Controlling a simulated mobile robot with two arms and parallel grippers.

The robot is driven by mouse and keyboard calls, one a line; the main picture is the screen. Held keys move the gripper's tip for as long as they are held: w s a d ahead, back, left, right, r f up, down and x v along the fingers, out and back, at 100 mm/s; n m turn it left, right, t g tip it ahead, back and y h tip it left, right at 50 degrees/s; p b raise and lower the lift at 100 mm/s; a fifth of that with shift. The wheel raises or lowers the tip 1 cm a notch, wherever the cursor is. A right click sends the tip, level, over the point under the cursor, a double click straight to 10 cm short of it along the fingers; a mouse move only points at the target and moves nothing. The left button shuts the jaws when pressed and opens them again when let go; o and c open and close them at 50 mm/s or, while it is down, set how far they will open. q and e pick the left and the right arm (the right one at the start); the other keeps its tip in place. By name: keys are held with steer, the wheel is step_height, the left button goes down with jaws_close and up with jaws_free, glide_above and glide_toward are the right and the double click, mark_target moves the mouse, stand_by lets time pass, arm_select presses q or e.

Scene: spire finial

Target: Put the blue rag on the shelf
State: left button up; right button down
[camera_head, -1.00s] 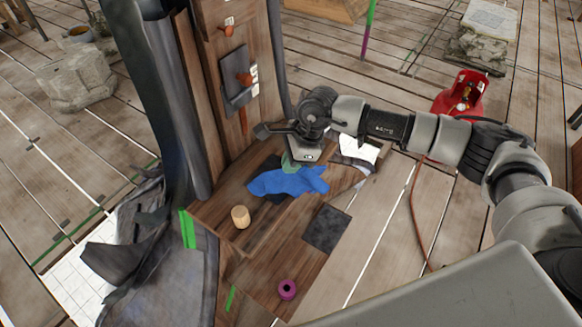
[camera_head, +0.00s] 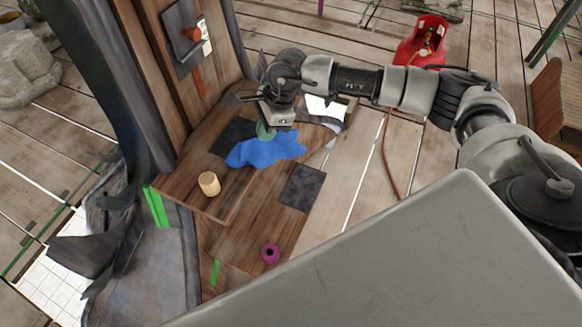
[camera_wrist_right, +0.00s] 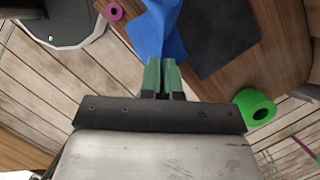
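The blue rag (camera_head: 265,150) is a crumpled cloth seen above or against the wooden shelf (camera_head: 190,196); I cannot tell whether it touches the boards. My right gripper (camera_head: 266,132) comes down over the rag's far edge. In the right wrist view its green fingers (camera_wrist_right: 164,78) are close together with the blue rag (camera_wrist_right: 160,28) at their tips, so it is shut on the rag. The rag spreads out from the tips and hides the boards beneath. My left gripper is in neither view.
A wooden cylinder (camera_head: 209,183) stands on the shelf. A magenta roll (camera_head: 270,253) lies on the lower board, near a dark square patch (camera_head: 302,188). A green roll (camera_wrist_right: 255,106) shows in the wrist view. A red gas bottle (camera_head: 421,42) stands on the floor behind.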

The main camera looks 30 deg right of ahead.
arm_select(q)
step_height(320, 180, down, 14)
steer(key=b, duration=1.2)
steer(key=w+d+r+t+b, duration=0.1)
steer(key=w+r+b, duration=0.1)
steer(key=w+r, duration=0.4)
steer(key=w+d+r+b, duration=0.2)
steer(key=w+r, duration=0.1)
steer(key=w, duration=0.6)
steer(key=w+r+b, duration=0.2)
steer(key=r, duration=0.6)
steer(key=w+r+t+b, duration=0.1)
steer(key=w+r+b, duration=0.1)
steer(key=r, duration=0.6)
steer(key=shift+b, duration=0.4)
arm_select(e)
steer(key=d+f, duration=0.4)
steer(key=f, duration=0.8)
steer(key=s+d+f, duration=0.1)
steer(key=d+f, duration=0.3)
steer(key=f, duration=0.9)
steer(key=shift+s+f, duration=0.2)
steer(key=shift+f, duration=0.05)
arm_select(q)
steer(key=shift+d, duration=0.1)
